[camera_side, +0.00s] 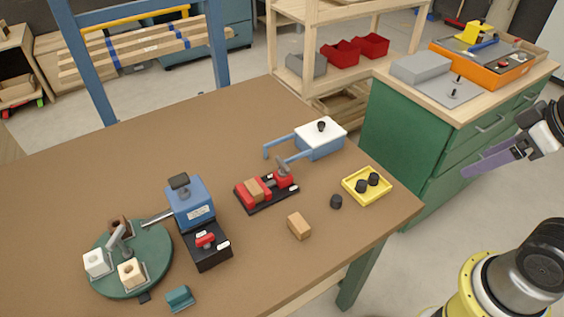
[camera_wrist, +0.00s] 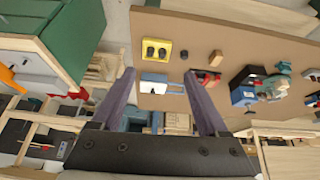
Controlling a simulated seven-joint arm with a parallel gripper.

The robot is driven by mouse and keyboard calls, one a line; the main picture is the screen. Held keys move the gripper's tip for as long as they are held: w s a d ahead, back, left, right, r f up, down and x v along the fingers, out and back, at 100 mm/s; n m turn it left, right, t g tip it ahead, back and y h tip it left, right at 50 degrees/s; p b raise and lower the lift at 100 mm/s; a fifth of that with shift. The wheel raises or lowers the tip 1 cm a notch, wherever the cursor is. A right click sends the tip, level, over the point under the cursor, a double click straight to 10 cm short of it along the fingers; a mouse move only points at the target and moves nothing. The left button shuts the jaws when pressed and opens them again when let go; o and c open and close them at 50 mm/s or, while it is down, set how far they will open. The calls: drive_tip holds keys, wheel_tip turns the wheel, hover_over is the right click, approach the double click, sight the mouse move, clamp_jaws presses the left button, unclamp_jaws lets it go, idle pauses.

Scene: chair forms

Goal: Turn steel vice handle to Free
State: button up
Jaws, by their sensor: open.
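A red vice (camera_side: 285,181) on a dark base stands near the middle of the table with a wooden block (camera_side: 255,189) between its jaws. A grey steel handle (camera_side: 283,167) sticks up at its right end; I cannot read any Free mark. In the wrist view the red vice (camera_wrist: 207,78) is small, beside the right fingertip in the picture, and its handle cannot be made out. My gripper (camera_side: 470,171) is open and empty, off the table to the right and well apart from the vice. Its two purple fingers also show in the wrist view (camera_wrist: 160,76).
A blue box with white lid (camera_side: 320,132) and pale blue arms stands behind the vice. A yellow tray (camera_side: 349,183), black piece (camera_side: 336,201) and wooden block (camera_side: 299,226) lie right and front. A blue-black device (camera_side: 190,205) and green turntable (camera_side: 150,282) stand left. A green cabinet (camera_side: 405,135) stands beyond.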

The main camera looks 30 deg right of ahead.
drive_tip(key=shift+o, duration=1.2)
drive_tip(key=shift+s+n, duration=0.1)
drive_tip(key=shift+n, duration=0.4)
drive_tip(key=shift+o, duration=0.2)
drive_tip(key=r, duration=0.1)
drive_tip(key=w+r+n, duration=0.1)
drive_tip(key=r+n, duration=0.1)
drive_tip(key=r, duration=0.1)
drive_tip(key=shift+w, duration=0.4)
drive_tip(key=w+a+r+n, duration=0.1)
drive_tip(key=w+r+n, duration=0.3)
drive_tip(key=w+r, duration=0.15)
drive_tip(key=n+g, duration=0.6)
drive_tip(key=n, duration=0.4)
hover_over(283, 163)
wheel_tip(283, 163, down, 16)
drive_tip(key=r, duration=0.1)
wheel_tip(283, 163, down, 14)
drive_tip(key=shift+r, duration=0.1)
